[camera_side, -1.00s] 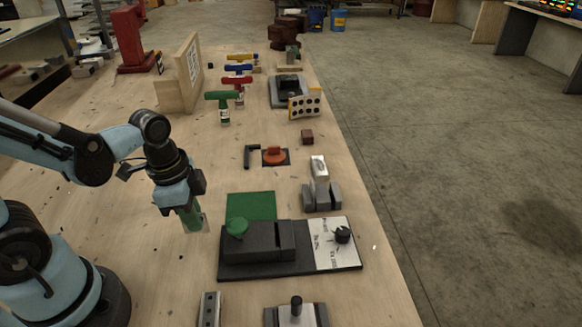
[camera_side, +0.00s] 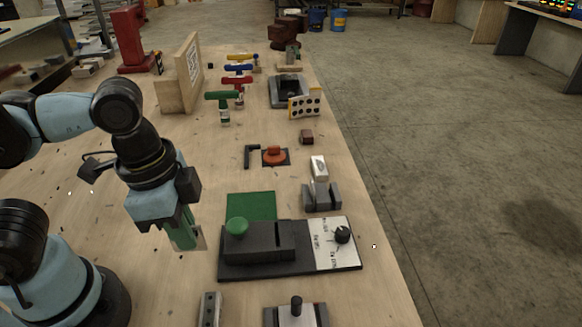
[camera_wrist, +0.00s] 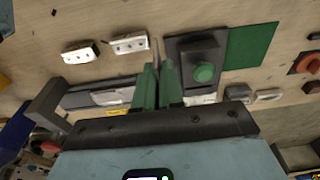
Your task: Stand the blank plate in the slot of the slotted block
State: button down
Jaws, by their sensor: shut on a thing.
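My gripper (camera_side: 184,238) has green fingers and is shut on the blank plate (camera_side: 201,239), a thin pale grey piece showing beside the fingertips. In the wrist view the fingers (camera_wrist: 158,82) close on the plate (camera_wrist: 157,52), seen nearly edge-on. The plate is apart from this block, and the groove looks empty. The block also shows in the wrist view (camera_wrist: 195,52).
A white panel with a black dial (camera_side: 342,235) adjoins the block, and a green mat (camera_side: 251,205) lies behind it. A grey holder (camera_side: 321,197) with a metal piece stands at the right. A holed rail (camera_side: 210,309) and a knobbed fixture (camera_side: 297,315) are in front.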

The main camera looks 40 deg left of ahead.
jog(key=shift+w+d+r, duration=0.1)
jog(key=shift+d+r, duration=0.1)
jog(key=shift+r, duration=0.15)
jog(key=w+a+r+n+y, duration=0.1)
jog(key=w+a+r+n, duration=0.3)
jog(key=w, duration=0.4)
jog(key=w+a+r+n, duration=0.1)
jog(key=w+a+n, duration=0.4)
jog(key=w+a, duration=0.2)
jog(key=d+f+m+g, duration=0.1)
jog(key=d+f+m, duration=0.1)
jog(key=d+m, duration=0.5)
jog(key=s+d+f+m+g+h, duration=0.1)
jog(key=d+m, duration=0.7)
jog(key=m, duration=1.2)
jog(key=shift+d+f, duration=0.15)
jog(key=shift+f, duration=0.65)
jog(key=shift+f, duration=2.9)
